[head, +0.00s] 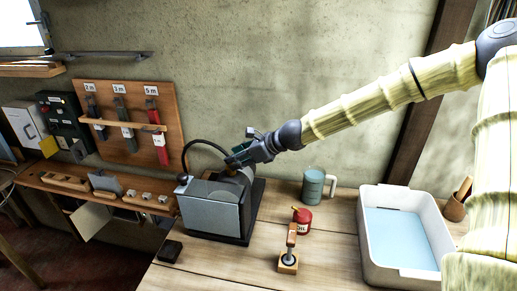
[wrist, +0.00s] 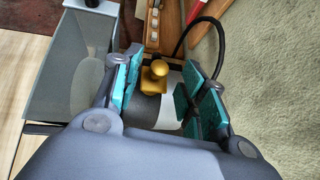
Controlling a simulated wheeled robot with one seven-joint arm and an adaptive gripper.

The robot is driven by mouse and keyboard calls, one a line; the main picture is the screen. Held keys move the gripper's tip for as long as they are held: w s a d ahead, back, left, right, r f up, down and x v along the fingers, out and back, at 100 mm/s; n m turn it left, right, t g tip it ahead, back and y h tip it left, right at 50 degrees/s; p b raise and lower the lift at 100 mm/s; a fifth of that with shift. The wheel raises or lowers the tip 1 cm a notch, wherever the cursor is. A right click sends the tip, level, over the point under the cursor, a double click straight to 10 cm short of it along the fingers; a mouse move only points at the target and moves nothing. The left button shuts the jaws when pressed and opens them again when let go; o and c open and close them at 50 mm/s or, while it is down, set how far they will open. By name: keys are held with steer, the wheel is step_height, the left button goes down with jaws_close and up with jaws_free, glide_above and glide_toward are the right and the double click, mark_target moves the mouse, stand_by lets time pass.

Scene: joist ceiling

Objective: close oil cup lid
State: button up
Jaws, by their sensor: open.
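A small brass fitting with a rounded knob (wrist: 157,76), which looks like the oil cup and its lid, sits on the grey machine (head: 213,208). My gripper (head: 238,159) is open above the machine's back edge. In the wrist view, the brass fitting lies between the teal finger pads of my gripper (wrist: 163,78), nearer the left pad, with a gap on the right. I cannot tell whether the left pad touches it. In the head view my fingers mostly hide the fitting. Whether the lid is raised or down is hard to tell.
A black hose (head: 205,144) arches beside my gripper. A red oil can (head: 302,222), a wooden-handled stamp-like tool (head: 289,262), a blue mug (head: 313,186) and a white tub (head: 371,247) stand to the right on the bench. A tool board (head: 180,101) hangs on the wall.

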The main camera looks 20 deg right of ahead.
steer(key=v, duration=1)
stand_by(0.3)
steer(key=shift+w+d, duration=0.1)
stand_by(0.3)
